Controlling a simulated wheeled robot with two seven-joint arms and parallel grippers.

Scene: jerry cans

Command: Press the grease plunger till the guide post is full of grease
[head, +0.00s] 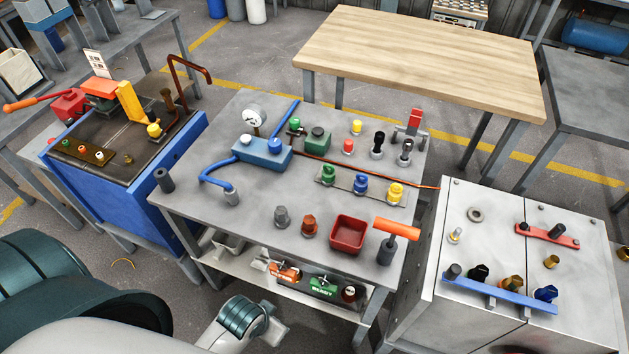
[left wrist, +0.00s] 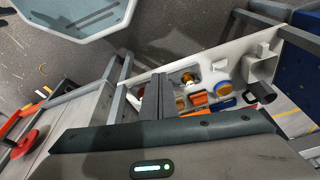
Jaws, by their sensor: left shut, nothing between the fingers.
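I cannot tell for sure which parts are the grease plunger and the guide post. Candidates in the head view are a brown upright post (head: 168,99) and a yellow-topped knob (head: 154,129) on the blue bench, and an orange T-handle (head: 397,228) on a dark post at the grey table's front right. No grease fill level is readable. My left gripper (left wrist: 157,82) shows in the left wrist view, its dark fingers together and empty. It is in front of a pale shelf holding small orange, blue and white parts. My right gripper is not in view.
The grey table (head: 262,203) carries a blue block (head: 262,152) with a gauge, several coloured knobs and a red tray (head: 348,233). A white cabinet (head: 470,315) stands at right. A lower shelf (head: 235,263) holds loose parts. The wooden table (head: 420,65) behind is clear.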

